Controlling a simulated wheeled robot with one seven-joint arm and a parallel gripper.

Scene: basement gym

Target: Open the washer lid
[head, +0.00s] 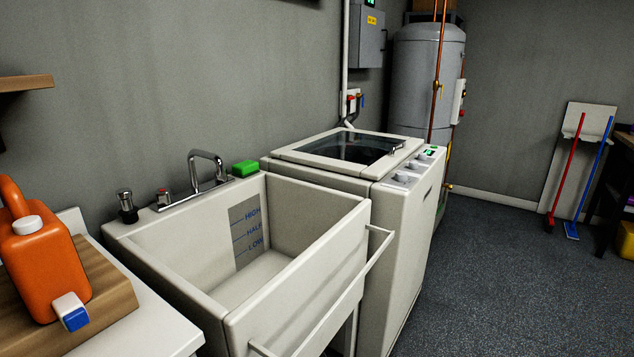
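The washer (404,245) is a white top-loading machine standing to the right of a utility sink. Its lid (309,150) has a pale frame around a dark glass window (352,148). The lid lies flat and looks shut on the top of the washer. A small handle or catch (398,148) shows at the lid's right edge. A control panel with knobs (402,177) and a green display (430,152) runs along the right side of the top. My gripper is not in this view.
A deep white sink (345,226) with a front rail (340,305) stands left of the washer. A green sponge (245,167) lies at its back corner. An orange jug (45,265) stands on a wooden board at left. Open dark floor (510,280) lies to the right.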

